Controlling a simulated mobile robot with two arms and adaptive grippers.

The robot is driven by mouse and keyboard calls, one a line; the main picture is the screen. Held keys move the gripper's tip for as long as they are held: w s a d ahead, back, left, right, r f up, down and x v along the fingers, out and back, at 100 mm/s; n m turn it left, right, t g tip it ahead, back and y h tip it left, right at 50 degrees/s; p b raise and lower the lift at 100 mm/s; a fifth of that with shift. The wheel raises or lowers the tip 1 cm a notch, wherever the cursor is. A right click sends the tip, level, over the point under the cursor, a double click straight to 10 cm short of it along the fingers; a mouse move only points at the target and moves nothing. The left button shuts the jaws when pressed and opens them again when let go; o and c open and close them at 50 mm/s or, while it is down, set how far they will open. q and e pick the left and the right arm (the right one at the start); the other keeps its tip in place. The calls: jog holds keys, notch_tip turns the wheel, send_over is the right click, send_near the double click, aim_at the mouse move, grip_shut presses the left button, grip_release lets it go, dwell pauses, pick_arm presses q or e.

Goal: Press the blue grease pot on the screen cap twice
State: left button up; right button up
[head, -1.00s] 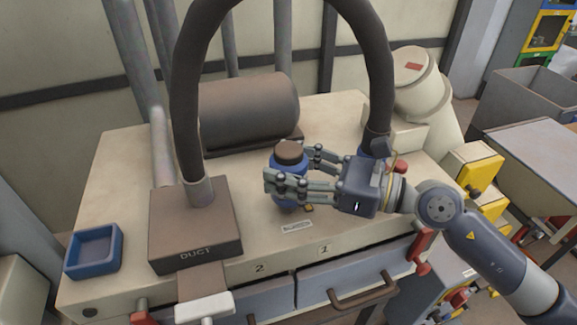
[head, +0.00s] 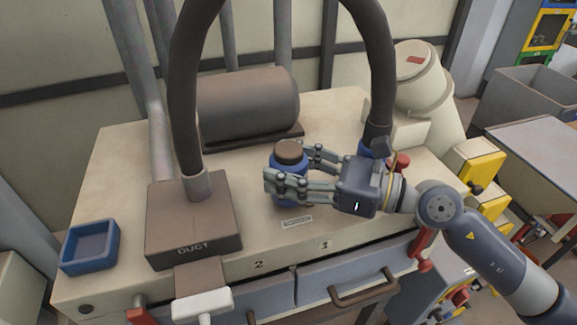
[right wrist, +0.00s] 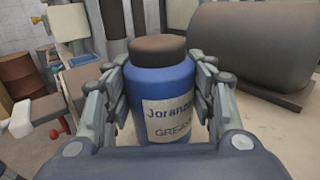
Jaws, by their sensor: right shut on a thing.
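The blue grease pot (head: 288,166) has a brown lid and stands upright between the fingers of my right gripper (head: 288,180). The gripper is shut on it from the right. In the right wrist view the pot (right wrist: 160,90) shows a pale label reading "Joran..." and "GREASE", with a finger on each side. The pot is over the bench top, just behind a small pale label plate (head: 297,222). The screen cap is not clearly visible; the pot and fingers cover that spot. Whether the pot's base touches anything cannot be told. My left gripper is not in view.
A brown duct box (head: 193,222) with a thick dark hose (head: 183,100) stands left of the pot. The hose arches over to the right. A brown drum (head: 248,105) lies behind. A blue tray (head: 90,262) sits at the left edge.

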aim_at(289, 148)
jog(key=shift+r+p, duration=0.75)
jog(key=shift+r, duration=0.05)
dwell(0.4)
notch_tip(289, 148, up, 5)
jog(key=p, duration=0.4)
jog(key=shift+r, duration=0.1)
dwell(0.4)
